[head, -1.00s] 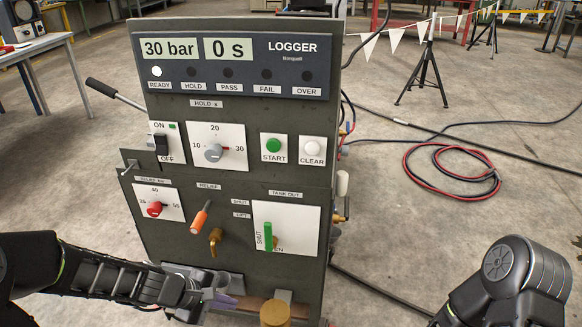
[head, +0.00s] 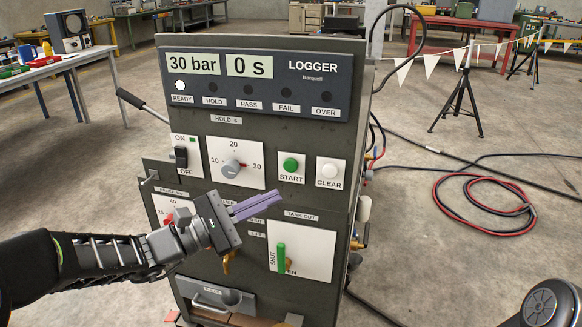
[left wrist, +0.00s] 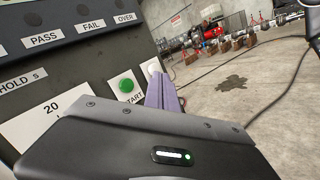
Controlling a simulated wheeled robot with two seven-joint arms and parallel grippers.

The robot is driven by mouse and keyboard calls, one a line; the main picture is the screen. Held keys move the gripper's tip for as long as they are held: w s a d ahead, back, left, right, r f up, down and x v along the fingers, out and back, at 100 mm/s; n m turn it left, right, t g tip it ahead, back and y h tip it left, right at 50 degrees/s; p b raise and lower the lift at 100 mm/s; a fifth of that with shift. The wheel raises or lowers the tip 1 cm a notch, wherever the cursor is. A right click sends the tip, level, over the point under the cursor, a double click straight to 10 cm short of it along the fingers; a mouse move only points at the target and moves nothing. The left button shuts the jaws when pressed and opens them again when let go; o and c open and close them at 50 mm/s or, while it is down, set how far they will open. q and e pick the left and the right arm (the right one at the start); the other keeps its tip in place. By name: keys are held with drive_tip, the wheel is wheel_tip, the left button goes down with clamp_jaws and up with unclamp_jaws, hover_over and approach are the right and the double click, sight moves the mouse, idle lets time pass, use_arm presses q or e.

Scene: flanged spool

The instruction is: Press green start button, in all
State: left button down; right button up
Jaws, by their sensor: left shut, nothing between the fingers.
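The green START button (head: 291,165) sits on a white plate on the panel's front, left of the white CLEAR button (head: 330,170). My left gripper (head: 280,198) is shut and empty, its purple fingers pointing right. In the head view its tips show just below the START plate. In the left wrist view the green button (left wrist: 126,86) is left of the fingers (left wrist: 165,90), and the white button is partly hidden behind them. I cannot tell the gap to the panel. My right gripper is out of view.
The logger display (head: 258,80) reads 30 bar and 0 s, with the READY lamp lit. A dial (head: 232,168), a power switch (head: 181,157) and a green tank valve handle (head: 281,258) share the panel. Hoses (head: 480,205) and a tripod stand (head: 460,100) are on the floor at right.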

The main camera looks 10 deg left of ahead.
sight(291, 166)
use_arm(q)
drive_tip(key=shift+w, duration=0.15)
drive_tip(key=shift+w+d+f, duration=0.1)
drive_tip(key=shift+w+d, duration=0.05)
drive_tip(key=shift+w, duration=2)
drive_tip(key=shift+w+d, duration=0.15)
drive_tip(key=shift+w, duration=1.95)
drive_tip(key=shift+w, duration=0.15)
drive_tip(key=shift+w, duration=0.3)
drive_tip(key=shift+w+d, duration=0.1)
drive_tip(key=shift+w, duration=0.35)
drive_tip(key=shift+s, duration=0.9)
